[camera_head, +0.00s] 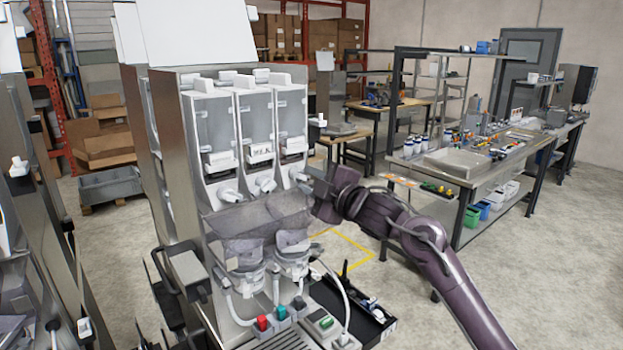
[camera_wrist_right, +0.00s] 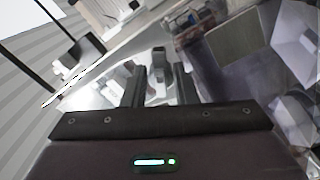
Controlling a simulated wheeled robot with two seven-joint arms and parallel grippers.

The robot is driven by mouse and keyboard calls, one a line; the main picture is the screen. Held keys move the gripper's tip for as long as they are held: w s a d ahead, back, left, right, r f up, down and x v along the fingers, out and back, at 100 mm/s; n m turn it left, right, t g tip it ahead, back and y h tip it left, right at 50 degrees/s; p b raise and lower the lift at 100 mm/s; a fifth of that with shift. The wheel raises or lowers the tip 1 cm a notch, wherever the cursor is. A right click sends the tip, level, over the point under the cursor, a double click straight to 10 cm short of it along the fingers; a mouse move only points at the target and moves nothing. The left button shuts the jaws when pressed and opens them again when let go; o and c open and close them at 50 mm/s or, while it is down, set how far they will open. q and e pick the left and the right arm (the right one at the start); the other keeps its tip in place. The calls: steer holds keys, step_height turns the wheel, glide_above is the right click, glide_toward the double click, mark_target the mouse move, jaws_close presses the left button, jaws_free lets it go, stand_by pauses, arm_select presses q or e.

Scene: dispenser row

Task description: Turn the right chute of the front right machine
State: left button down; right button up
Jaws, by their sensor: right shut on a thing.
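The front right machine (camera_head: 170,150) is a steel dispenser with three clear canisters side by side. A pale chute sits under each canister: the left chute (camera_head: 231,196), the middle chute (camera_head: 265,184) and the right chute (camera_head: 299,177). My right gripper (camera_head: 311,186) reaches in from the right at the right chute. In the wrist view its two dark fingers (camera_wrist_right: 161,85) stand on either side of a pale grey piece (camera_wrist_right: 160,62), which looks like the right chute. The exact contact is small and partly hidden. My left gripper is not in view.
Below the chutes are clear mixing bowls (camera_head: 292,252), hoses and coloured switches (camera_head: 263,322). A dark tray (camera_head: 365,312) juts out at the lower right. Another machine (camera_head: 25,200) stands at the left edge. A workbench (camera_head: 475,170) stands at the right, with open floor before it.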

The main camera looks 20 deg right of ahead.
stand_by(0.3)
steer(key=o, duration=0.7)
steer(key=shift+c, duration=0.2)
steer(key=shift+f, duration=0.1)
